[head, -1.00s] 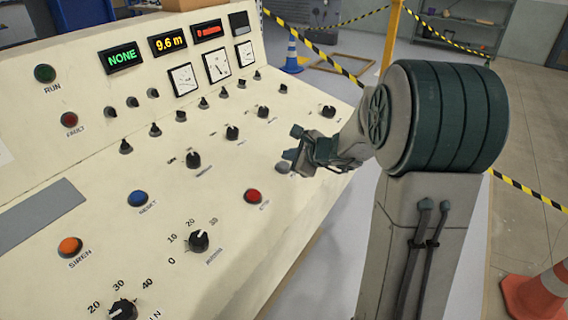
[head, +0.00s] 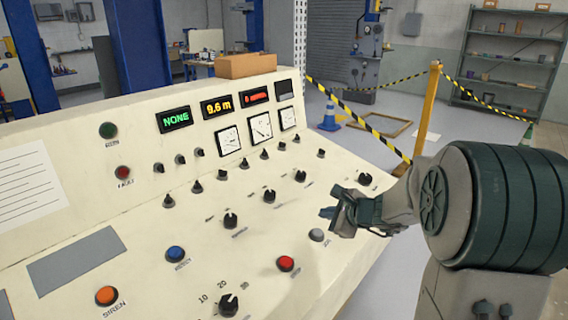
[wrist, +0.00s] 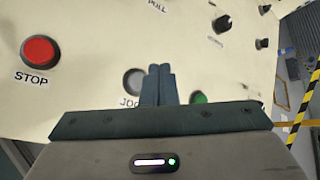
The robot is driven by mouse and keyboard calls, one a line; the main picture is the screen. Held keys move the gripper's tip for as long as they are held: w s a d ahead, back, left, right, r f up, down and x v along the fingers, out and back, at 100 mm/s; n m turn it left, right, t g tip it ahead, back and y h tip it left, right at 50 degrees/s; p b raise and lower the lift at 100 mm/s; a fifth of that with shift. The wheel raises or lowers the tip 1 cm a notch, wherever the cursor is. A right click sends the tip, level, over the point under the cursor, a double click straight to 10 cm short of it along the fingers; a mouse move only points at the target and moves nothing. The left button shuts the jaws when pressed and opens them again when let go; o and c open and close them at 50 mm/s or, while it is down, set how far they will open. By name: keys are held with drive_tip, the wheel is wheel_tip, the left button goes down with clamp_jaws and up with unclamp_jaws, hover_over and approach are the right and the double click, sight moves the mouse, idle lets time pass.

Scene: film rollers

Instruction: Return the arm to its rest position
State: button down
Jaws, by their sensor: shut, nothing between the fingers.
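My gripper (head: 328,213) is at the right side of the cream control panel (head: 130,210), above its sloped face near the right edge. In the wrist view its two fingers (wrist: 159,84) are together and hold nothing. They point toward the panel, just beside a grey button (wrist: 134,80), with a red STOP button (wrist: 40,53) to the left. A green button (wrist: 199,98) is partly hidden behind my gripper. From these views I cannot tell the exact gap between the fingertips and the panel.
The panel carries several knobs, a red button (head: 286,263), a blue button (head: 175,254) and an orange siren button (head: 107,295). A cardboard box (head: 246,65) sits on top. Open floor lies right of the panel.

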drive_tip(key=s+a+r+n+g+p, duration=0.2)
drive_tip(key=s+a+r+n+g, duration=0.1)
drive_tip(key=s+a+n, duration=0.4)
drive_tip(key=s+d+r+n+g+h+p, duration=0.1)
drive_tip(key=s+d+n+g+h, duration=0.1)
drive_tip(key=s+n, duration=0.5)
drive_tip(key=s+d+r+n+g+h+p, duration=0.1)
drive_tip(key=s+n, duration=0.6)
drive_tip(key=s, duration=0.8)
drive_tip(key=d+g+h+p, duration=0.1)
drive_tip(key=d+h, duration=0.1)
drive_tip(key=h, duration=0.1)
drive_tip(key=shift+d+r, duration=0.15)
drive_tip(key=shift+r, duration=0.2)
drive_tip(key=shift+s, duration=0.1)
